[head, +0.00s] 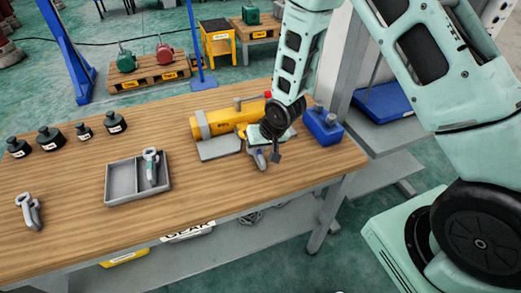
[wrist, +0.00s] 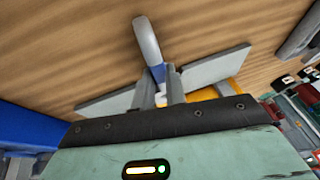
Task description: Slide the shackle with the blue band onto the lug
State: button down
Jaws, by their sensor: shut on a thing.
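My gripper (head: 271,146) is over the table's back right part, close in front of the yellow hoist (head: 216,119). In the wrist view its fingers (wrist: 159,88) are shut on a grey shackle with a blue band (wrist: 147,40), whose rounded end points away from my gripper. The same shackle (head: 259,159) shows small below my gripper in the head view. Grey plates (wrist: 212,69) and a bit of yellow (wrist: 207,93) lie close by the fingers. The lug cannot be made out clearly; my gripper covers that area. I cannot tell whether the shackle touches it.
A grey two-compartment tray (head: 125,182) holds another shackle (head: 151,166) in its right compartment. A further shackle (head: 29,211) lies at the left. A blue block (head: 323,126) is close right of my gripper.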

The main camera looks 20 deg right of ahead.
jog(key=shift+w, duration=0.25)
dwell(0.7)
jog(key=shift+w, duration=0.35)
jog(key=shift+w, duration=0.1)
jog(key=shift+w, duration=0.35)
jog(key=shift+w, duration=0.6)
jog(key=shift+w, duration=0.85)
jog(key=shift+w, duration=0.1)
jog(key=shift+w, duration=0.35)
jog(key=shift+w, duration=0.1)
